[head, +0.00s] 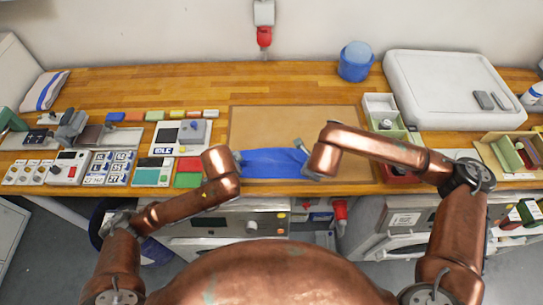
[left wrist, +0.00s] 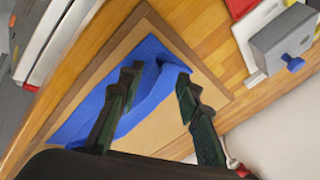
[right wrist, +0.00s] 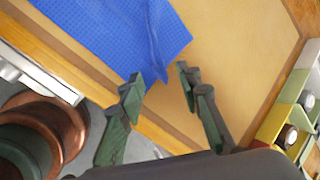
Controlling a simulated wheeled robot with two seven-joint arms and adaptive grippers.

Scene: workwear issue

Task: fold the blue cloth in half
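The blue cloth (head: 272,163) lies on the tan board (head: 285,117) at the front middle of the bench, with a crease or raised fold along it. My left gripper (left wrist: 158,74) is at the cloth's left end, its fingers apart with blue fabric (left wrist: 150,92) showing between them; in the head view my arm hides its tips. My right gripper (right wrist: 160,75) is at the cloth's right end, fingers apart, tips beside a corner of the cloth (right wrist: 110,30). Whether either gripper's fingers touch the cloth is unclear.
The board behind the cloth is clear.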

